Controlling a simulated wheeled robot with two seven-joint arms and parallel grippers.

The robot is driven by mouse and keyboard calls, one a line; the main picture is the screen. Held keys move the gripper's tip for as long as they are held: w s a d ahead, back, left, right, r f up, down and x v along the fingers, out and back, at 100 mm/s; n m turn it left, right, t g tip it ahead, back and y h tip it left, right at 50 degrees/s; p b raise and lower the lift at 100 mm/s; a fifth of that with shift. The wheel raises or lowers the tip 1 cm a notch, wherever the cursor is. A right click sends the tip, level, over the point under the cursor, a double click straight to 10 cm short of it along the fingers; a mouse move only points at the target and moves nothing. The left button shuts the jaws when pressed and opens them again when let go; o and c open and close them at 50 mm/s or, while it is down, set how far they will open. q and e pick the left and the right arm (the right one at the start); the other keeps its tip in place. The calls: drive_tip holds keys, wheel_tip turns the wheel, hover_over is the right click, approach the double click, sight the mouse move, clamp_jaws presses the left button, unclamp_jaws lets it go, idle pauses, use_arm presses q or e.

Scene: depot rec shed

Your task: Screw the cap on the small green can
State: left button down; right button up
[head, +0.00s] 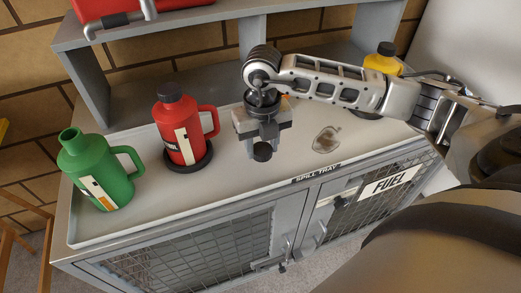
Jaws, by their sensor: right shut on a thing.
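The small green can (112,186) stands upright at the left end of the spill tray, its handle to the right and its neck uncapped. My right gripper (262,141), coming in from the right, is shut on a small black cap (263,152). It holds the cap above the middle of the tray, to the right of the green can and apart from it. My left gripper is not in view.
A red can (170,124) with a black cap stands on a black round base between the green can and my gripper. A yellow can (380,62) is partly behind my right arm. The spill tray (235,185) has a brownish stain (326,139). A shelf (150,27) runs above.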

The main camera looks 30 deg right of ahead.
use_arm(q)
drive_tip(key=shift+b, duration=0.45)
use_arm(e)
drive_tip(key=s+a+r, duration=0.3)
drive_tip(key=s+r, duration=0.5)
drive_tip(key=s, duration=0.4)
drive_tip(key=shift+s+a+r, duration=0.2)
drive_tip(key=shift+r, duration=0.05)
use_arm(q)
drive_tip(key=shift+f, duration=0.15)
use_arm(e)
drive_tip(key=w+a+f+m, duration=0.1)
drive_tip(key=w+m, duration=0.4)
drive_tip(key=m, duration=1.1)
drive_tip(key=w+a+f+m, duration=0.1)
drive_tip(key=w+m, duration=0.4)
drive_tip(key=m, duration=1.2)
drive_tip(key=shift+w+a, duration=0.2)
drive_tip(key=shift+a, duration=0.45)
